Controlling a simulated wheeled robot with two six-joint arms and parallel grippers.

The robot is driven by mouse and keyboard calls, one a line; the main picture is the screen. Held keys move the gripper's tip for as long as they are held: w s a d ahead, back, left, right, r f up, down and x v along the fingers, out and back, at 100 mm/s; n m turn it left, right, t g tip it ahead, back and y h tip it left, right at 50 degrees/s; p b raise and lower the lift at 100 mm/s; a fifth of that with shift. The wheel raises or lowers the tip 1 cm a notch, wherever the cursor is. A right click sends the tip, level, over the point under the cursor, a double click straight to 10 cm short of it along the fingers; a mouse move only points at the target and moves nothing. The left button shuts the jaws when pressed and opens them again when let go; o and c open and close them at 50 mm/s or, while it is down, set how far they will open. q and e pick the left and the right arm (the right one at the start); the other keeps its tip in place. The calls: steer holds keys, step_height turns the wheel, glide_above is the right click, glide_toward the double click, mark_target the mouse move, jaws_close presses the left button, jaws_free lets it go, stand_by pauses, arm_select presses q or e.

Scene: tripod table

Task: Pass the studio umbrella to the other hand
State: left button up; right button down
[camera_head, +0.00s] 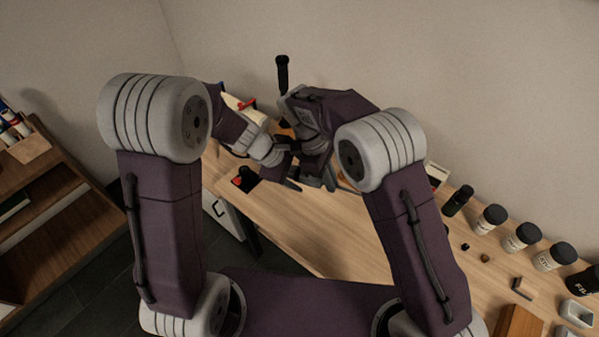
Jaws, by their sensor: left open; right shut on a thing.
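A dark, slim handle-like piece (282,75) stands upright just above my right wrist. It looks like part of the studio umbrella, but the rest is hidden behind my arms. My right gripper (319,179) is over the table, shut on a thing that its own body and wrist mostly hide. My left gripper (290,164) is open, close beside the right one on its left. The two grippers overlap in this view, so I cannot tell whether they touch or whether the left fingers are around the umbrella.
The wooden table (300,225) runs to the right. Several dark-lidded containers (522,237) line its back edge, with a wooden block (519,321) nearer. A black object with red (245,178) sits at its left end. A wooden shelf (60,190) stands left. The table's middle is clear.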

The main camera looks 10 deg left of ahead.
arm_select(q)
steer(key=shift+f, duration=0.1)
jaws_close()
arm_select(e)
steer(key=c, duration=1.5)
jaws_free()
steer(key=shift+o, duration=0.2)
